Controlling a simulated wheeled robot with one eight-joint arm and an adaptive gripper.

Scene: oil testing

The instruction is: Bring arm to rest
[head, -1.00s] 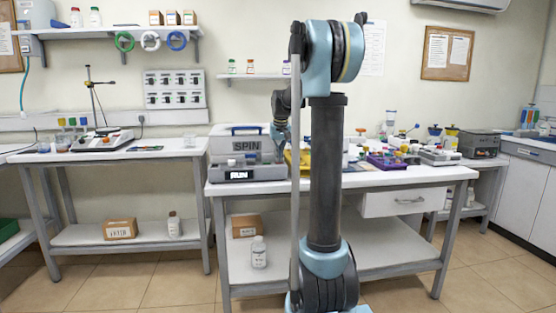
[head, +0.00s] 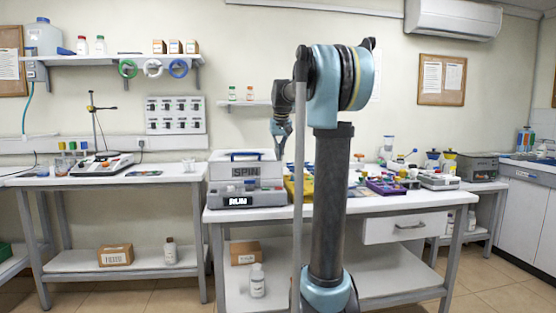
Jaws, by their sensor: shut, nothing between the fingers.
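My single arm stands in the middle of the head view, blue and dark grey, with its upright link in front of the bench. My gripper (head: 281,146) hangs from the bent wrist, left of the upright link, pointing down. It looks small and closed, with nothing seen in it. It appears above the right part of the grey machine marked SPIN and RUN (head: 246,184), against the wall and bench back. I cannot tell its exact distance from the machine.
The white bench (head: 390,212) carries a yellow rack (head: 300,187), a purple tray (head: 386,187) and several small instruments at right. A left bench (head: 170,172) holds a stirrer (head: 102,163). A wall shelf (head: 115,60) holds bottles and boxes. Open air surrounds the arm above the bench.

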